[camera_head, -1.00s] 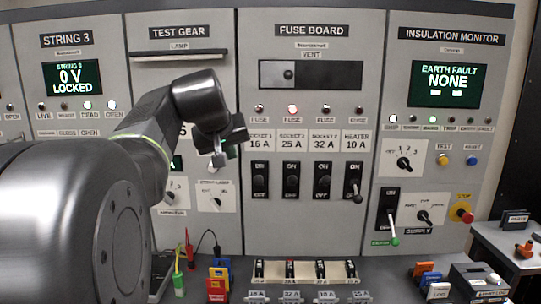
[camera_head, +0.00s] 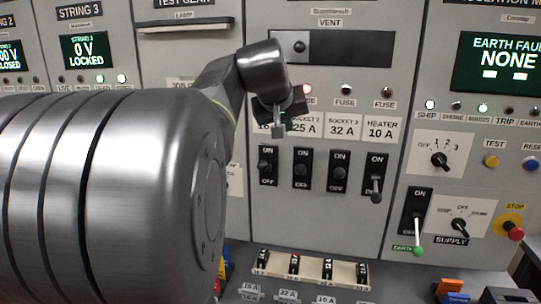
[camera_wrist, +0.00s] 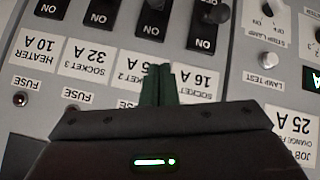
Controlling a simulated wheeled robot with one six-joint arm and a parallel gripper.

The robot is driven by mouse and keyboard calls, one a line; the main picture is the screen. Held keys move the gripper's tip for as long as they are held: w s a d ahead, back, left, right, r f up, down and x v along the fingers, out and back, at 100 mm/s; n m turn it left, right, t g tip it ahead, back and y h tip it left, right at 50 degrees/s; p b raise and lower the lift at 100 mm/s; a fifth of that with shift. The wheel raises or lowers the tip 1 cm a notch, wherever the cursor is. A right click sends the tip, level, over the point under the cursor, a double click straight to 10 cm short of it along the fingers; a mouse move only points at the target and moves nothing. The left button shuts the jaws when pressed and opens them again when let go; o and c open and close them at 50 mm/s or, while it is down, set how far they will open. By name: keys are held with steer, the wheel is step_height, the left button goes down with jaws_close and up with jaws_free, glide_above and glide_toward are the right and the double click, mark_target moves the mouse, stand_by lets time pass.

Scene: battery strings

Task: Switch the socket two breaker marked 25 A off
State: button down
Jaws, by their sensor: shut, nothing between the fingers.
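The fuse board carries a row of four black breakers. The socket two breaker (camera_head: 302,170) is second from the left, below its 25 A label (camera_head: 308,127). Its dark knob sits near the middle of its plate; I cannot tell its position surely. It also shows at the top of the upside-down wrist view (camera_wrist: 153,20). My gripper (camera_head: 279,129) is shut and empty, in front of the label row, above the breakers and apart from them. In the wrist view the fingers (camera_wrist: 160,84) partly hide the 25 A label, beside the 16 A label.
The socket one breaker (camera_head: 267,166) and socket three breaker (camera_head: 339,173) stand close on either side. The heater breaker (camera_head: 376,178) has its lever down. A red lamp (camera_head: 308,88) is lit above socket two. A fuse rack (camera_head: 311,268) lies below on the bench.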

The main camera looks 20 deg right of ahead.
steer(key=p, duration=0.2)
glide_above(296, 167)
steer(key=w, duration=0.2)
step_height(296, 167, down, 6)
steer(key=f, duration=0.1)
steer(key=s+f, duration=0.1)
steer(key=f, duration=0.1)
steer(key=shift+s+f, duration=0.2)
steer(key=shift+s, duration=0.05)
steer(key=shift+d+f, duration=0.1)
steer(key=shift+f, duration=0.25)
steer(key=shift+s, duration=0.1)
steer(key=shift+f+b, duration=0.3)
steer(key=shift+b, duration=0.55)
steer(key=shift+s+r, duration=0.1)
